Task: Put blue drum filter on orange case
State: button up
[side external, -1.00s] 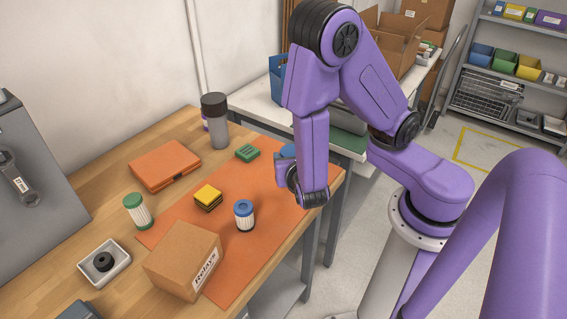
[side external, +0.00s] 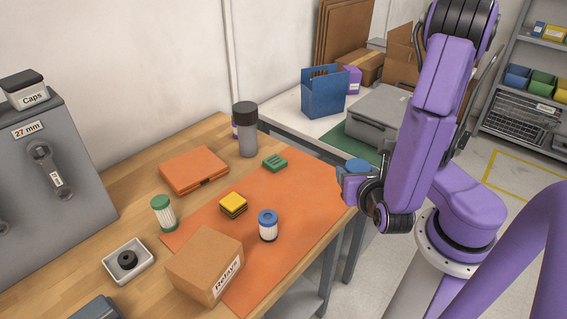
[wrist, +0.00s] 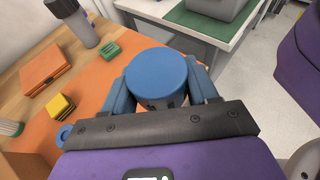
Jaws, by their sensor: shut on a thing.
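A blue-topped drum (wrist: 157,76), with a greyish body partly hidden by my gripper, is held between the blue fingers of my gripper (wrist: 160,92); it looks like the blue drum filter. In the side view its blue top (side external: 357,165) shows above my gripper (side external: 350,188), by the right edge of the mat, apparently raised. The closed orange case (side external: 194,169) lies flat on the wooden table at the back left, well left of my gripper. The case also shows at upper left in the wrist view (wrist: 45,66), with its top clear.
A smaller blue-capped white filter (side external: 268,226), a yellow block (side external: 233,205) and a green block (side external: 275,163) sit on the orange mat (side external: 308,200). A dark-lidded grey bottle (side external: 247,135) stands behind the case. A green-capped filter (side external: 163,213) and Relays box (side external: 204,264) are nearer the front.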

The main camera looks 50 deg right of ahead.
jog(key=w+a+n+t+y, duration=0.2)
jog(key=w+a, duration=0.3)
jog(key=w, duration=0.6)
jog(key=w+a+n+t+y, duration=0.1)
jog(key=w+a+n+y, duration=0.3)
jog(key=w, duration=0.7)
send_over(192, 165)
jog(key=shift+t, duration=0.3)
jog(key=f, duration=0.6)
jog(key=shift+s+f, duration=0.2)
jog(key=shift+w+f+n+y, duration=0.2)
jog(key=shift+f+n+y, duration=0.1)
jog(key=shift+f, duration=1.5)
jog(key=shift+f, duration=0.15)
